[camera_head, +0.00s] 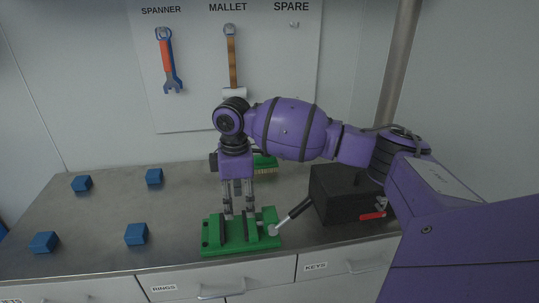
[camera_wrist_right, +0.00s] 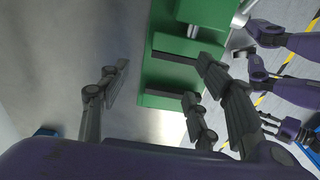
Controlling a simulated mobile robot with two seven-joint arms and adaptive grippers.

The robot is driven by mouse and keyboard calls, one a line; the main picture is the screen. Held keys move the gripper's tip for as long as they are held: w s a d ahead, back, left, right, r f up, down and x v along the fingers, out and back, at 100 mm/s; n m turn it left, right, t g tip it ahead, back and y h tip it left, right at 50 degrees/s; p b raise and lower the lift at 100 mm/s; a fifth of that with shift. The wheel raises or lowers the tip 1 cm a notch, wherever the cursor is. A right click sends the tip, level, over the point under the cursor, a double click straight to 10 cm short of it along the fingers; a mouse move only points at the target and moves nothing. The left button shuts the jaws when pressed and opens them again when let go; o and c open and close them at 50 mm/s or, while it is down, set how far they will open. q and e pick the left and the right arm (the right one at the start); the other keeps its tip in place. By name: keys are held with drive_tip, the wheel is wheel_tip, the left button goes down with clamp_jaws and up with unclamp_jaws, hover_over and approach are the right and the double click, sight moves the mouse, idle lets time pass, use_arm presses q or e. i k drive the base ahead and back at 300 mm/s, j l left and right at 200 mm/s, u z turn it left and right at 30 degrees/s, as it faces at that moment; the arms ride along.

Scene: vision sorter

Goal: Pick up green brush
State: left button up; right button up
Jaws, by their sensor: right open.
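The green brush (camera_head: 265,162), a green block with pale bristles under it, stands on the bench behind my right gripper in the head view. My right wrist hides its left part. My right gripper (camera_head: 239,212) points down with its fingers apart, in front of the brush and over a green vise (camera_head: 212,247). In the right wrist view my right gripper (camera_wrist_right: 160,85) is open, its fingers spread around one edge of the vise (camera_wrist_right: 168,88). Nothing is seen held between them. I cannot tell whether the fingers touch the vise. My left gripper cannot be made out.
Several blue blocks (camera_head: 136,234) lie on the left of the bench (camera_head: 100,210). A black box (camera_head: 340,190) and a red-handled tool (camera_head: 372,215) are on the right. The vise's handle (camera_head: 295,211) slants toward the box. A spanner (camera_head: 167,60) and mallet (camera_head: 231,55) hang behind.

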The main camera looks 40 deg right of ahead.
sight(262, 164)
drive_tip(key=i+l, duration=0.2)
drive_tip(key=l, duration=0.15)
drive_tip(key=i+l, duration=0.2)
drive_tip(key=l, duration=0.15)
drive_tip(key=i+l, duration=0.2)
drive_tip(key=l, duration=0.15)
